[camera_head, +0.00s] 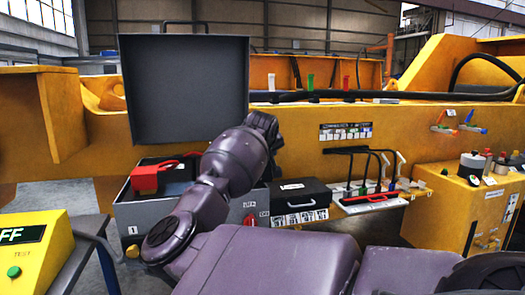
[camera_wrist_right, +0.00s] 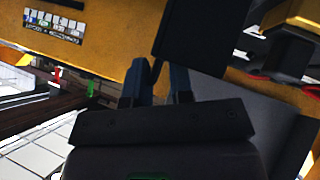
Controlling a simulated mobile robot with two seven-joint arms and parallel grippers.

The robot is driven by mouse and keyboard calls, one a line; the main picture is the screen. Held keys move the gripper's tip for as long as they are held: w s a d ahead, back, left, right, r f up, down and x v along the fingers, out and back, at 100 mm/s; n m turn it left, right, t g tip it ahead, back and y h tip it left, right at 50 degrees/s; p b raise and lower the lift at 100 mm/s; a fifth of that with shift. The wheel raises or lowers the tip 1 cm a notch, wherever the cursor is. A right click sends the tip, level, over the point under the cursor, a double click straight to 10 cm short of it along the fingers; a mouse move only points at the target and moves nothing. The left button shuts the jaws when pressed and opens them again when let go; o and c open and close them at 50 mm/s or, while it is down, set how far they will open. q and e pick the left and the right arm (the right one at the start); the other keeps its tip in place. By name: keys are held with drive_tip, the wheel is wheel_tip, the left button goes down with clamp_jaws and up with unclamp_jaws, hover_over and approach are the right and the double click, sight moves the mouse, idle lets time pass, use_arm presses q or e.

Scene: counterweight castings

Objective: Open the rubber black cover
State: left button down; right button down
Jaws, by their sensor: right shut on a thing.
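The black cover (camera_head: 185,88) is a large, dark flat panel. It stands raised, nearly upright, above an open grey box (camera_head: 150,222) with a red item inside. My right arm reaches up to the cover's lower right edge, and its wrist hides the fingers in the head view. In the right wrist view, the two bluish fingers of my right gripper (camera_wrist_right: 160,84) are close by a dark panel (camera_wrist_right: 205,35), which seems to be the cover. The contact itself is hard to see there. My left gripper is not in view.
A black case with a handle (camera_head: 299,196) sits right of the box. Several levers (camera_head: 372,170) and a yellow control box (camera_head: 455,205) stand farther right. A yellow tester (camera_head: 35,250) is at front left. The yellow machine body (camera_head: 290,135) lies behind.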

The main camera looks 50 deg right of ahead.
drive_tip(key=shift+s+d+f, duration=0.3)
drive_tip(key=shift+s+d, duration=0.25)
drive_tip(key=shift+d, duration=0.15)
drive_tip(key=c, duration=1.3)
unclamp_jaws()
drive_tip(key=shift+f, duration=0.1)
drive_tip(key=shift+s+d, duration=0.1)
drive_tip(key=shift+f, duration=0.1)
